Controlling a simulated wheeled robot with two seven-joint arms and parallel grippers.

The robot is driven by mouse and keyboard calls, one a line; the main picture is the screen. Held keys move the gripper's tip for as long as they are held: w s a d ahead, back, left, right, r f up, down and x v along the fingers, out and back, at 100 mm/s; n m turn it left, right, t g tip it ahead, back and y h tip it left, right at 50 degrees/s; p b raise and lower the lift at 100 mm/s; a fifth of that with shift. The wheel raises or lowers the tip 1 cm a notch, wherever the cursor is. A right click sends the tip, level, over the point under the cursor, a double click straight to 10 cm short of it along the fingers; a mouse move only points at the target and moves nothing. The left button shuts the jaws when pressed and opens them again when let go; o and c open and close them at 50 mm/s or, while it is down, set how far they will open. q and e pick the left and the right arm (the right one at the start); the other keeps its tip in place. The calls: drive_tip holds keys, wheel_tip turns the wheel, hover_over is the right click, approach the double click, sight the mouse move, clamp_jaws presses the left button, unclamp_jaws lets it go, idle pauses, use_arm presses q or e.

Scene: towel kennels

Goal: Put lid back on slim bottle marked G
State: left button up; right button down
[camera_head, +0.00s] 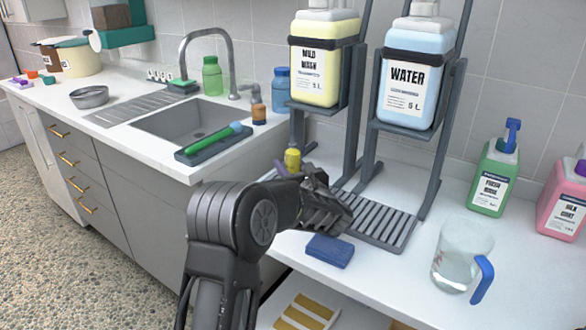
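One arm of mine, which looks like the left, comes up from the bottom left of centre. Its gripper (328,204) is over the counter at the front left of the drain grate. Its fingers point away and are too dark and foreshortened to show whether they are open. A small yellow item (292,160) shows just behind the wrist, under the mild wash jug; its lower part is hidden. A purple bit (309,171) shows beside it. I cannot make out a slim bottle marked G or its lid. My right gripper is not in view.
Mild wash (323,62) and water (411,85) jugs stand on racks behind a grate (385,228). A blue sponge (330,250) lies in front. A clear jug (462,255), green bottle (490,180) and pink bottle (563,205) stand right. The sink (195,120) is left.

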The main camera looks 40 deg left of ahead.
use_arm(q)
clamp_jaws()
drive_tip(key=shift+r, duration=0.1)
wheel_tip(320, 180, up, 10)
idle(0.6)
drive_tip(key=shift+p, duration=0.3)
drive_tip(key=shift+o, duration=2.3)
unclamp_jaws()
clamp_jaws()
